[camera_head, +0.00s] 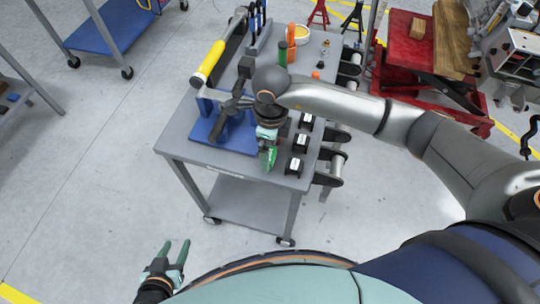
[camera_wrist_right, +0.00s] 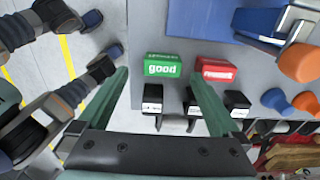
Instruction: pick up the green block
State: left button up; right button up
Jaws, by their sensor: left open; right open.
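The green block, marked "good" (camera_wrist_right: 163,66), lies on the grey cart top in the right wrist view. My right gripper (camera_wrist_right: 158,80) is open. Its fingers point toward the block, which appears between the fingertips, nearer the left one at its left end. I cannot tell how far above the block the fingers are. In the head view my right gripper (camera_head: 267,150) is over the cart's near edge, with green at its tip; I cannot separate fingers from block there. My left gripper (camera_head: 175,255) is open and empty, low over the floor, away from the cart.
A red block (camera_wrist_right: 214,68) lies just right of the green one, close to the right finger. Black holders (camera_head: 298,142) line the cart's right side. A blue fixture (camera_head: 235,135) stands left of my right gripper. The cart's left front corner (camera_head: 180,140) is clear.

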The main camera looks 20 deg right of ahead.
jog(key=f, duration=0.4)
jog(key=shift+w+f, duration=0.15)
jog(key=shift+w, duration=0.05)
jog(key=shift+c, duration=0.2)
jog(key=c, duration=1.4)
